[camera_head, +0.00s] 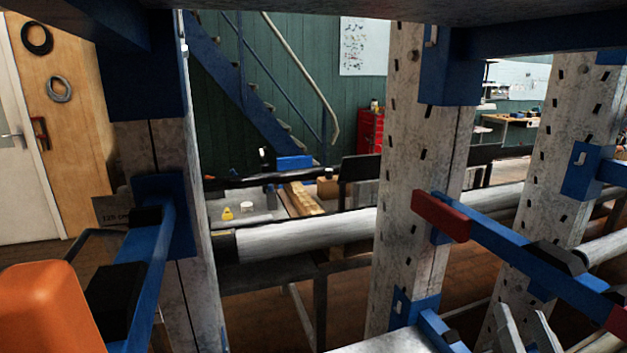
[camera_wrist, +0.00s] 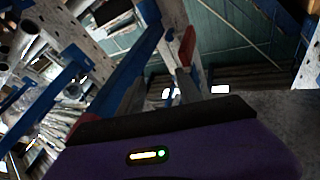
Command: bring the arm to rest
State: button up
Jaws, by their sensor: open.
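My gripper (camera_wrist: 160,92) shows in the wrist view as two grey fingers standing apart beyond a dark edge and a purple housing with a lit strip. It is open, and I see nothing held between the fingers. In the head view, two pale finger-like tips that look like my gripper (camera_head: 526,328) show at the lower right edge, in front of the rack. The rest of the arm is mostly out of the picture. In the wrist view, a blue rack arm with a red end (camera_wrist: 187,46) lies beyond the fingers; the distance cannot be told.
Perforated grey uprights (camera_head: 408,140) with blue arms (camera_head: 515,240) stand close in front. A blue bracket (camera_head: 150,270) and an orange rounded shape (camera_head: 45,310) are at the lower left. A long grey pipe (camera_head: 300,235) lies behind. Farther back are a blue staircase and a red cabinet (camera_head: 370,132).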

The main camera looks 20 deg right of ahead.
jog(key=s+a+f+n+g+y, duration=0.2)
jog(key=s+a+f+n+y, duration=0.2)
jog(key=s+a+f, duration=0.5)
jog(key=s+a+f+n+g+y, duration=0.2)
jog(key=s+a+f, duration=0.6)
jog(key=s, duration=0.6)
jog(key=a+n+y, duration=0.1)
jog(key=y, duration=0.1)
jog(key=shift+a+f+n+y, duration=0.35)
jog(key=shift+a+n+y, duration=0.05)
jog(key=shift+w, duration=0.1)
